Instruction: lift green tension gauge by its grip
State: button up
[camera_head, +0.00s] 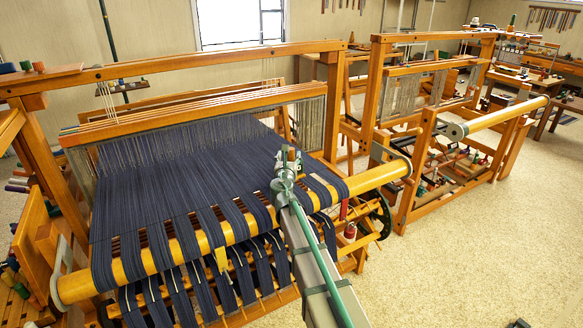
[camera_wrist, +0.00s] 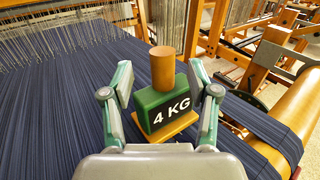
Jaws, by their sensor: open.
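The green tension gauge (camera_wrist: 160,110) shows in the wrist view as a green block marked "4 KG", with a brown cylindrical grip (camera_wrist: 163,66) on top and an orange base under it. My gripper (camera_wrist: 161,80) is open, with one finger left and one right of the gauge and a visible gap on the left side; contact on the right is hard to judge. In the head view my gripper (camera_head: 287,178) hides most of the gauge; a brown top (camera_head: 291,154) shows just beyond it.
The loom's yellow front beam (camera_head: 375,178) runs just below and right of my gripper. The loom's upright post (camera_head: 333,105) and top rail stand behind. A second loom (camera_head: 430,150) is to the right.

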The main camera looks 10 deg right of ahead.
aim_at(291, 151)
jog(key=p+x, duration=0.1)
jog(key=x, duration=0.3)
jog(key=shift+d+r, duration=0.1)
jog(key=shift+d, duration=0.05)
jog(key=shift+s, duration=0.1)
grip_shut()
